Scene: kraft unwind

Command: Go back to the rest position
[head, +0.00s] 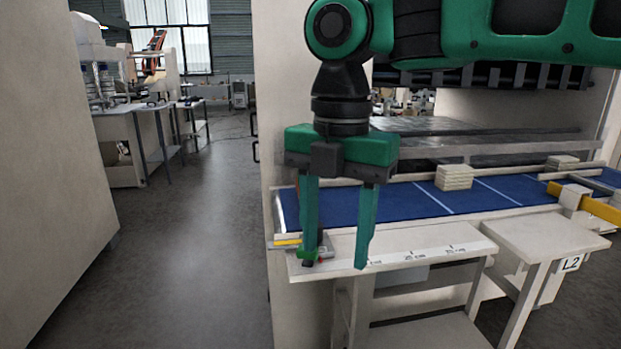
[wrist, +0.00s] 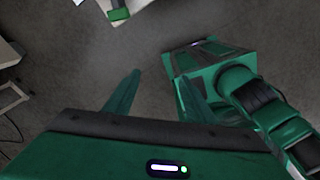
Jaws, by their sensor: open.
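My gripper (head: 336,258) hangs pointing down in the head view, in front of the left end of a bench with a blue belt. Its two green fingers are spread apart with nothing between them. In the wrist view, the open fingers (wrist: 162,88) show over the bare grey floor, with green parts of my own body beyond them. A small green item (head: 308,255) shows by the left fingertip at the bench's corner; I cannot tell whether they touch.
The blue belt (head: 400,203) carries a stack of pale blocks (head: 454,177). A white ledge with a printed scale (head: 415,254) runs along its front. A yellow bar (head: 600,209) lies at the right. A pale wall (head: 40,170) stands at the left. The grey floor aisle (head: 190,240) is clear.

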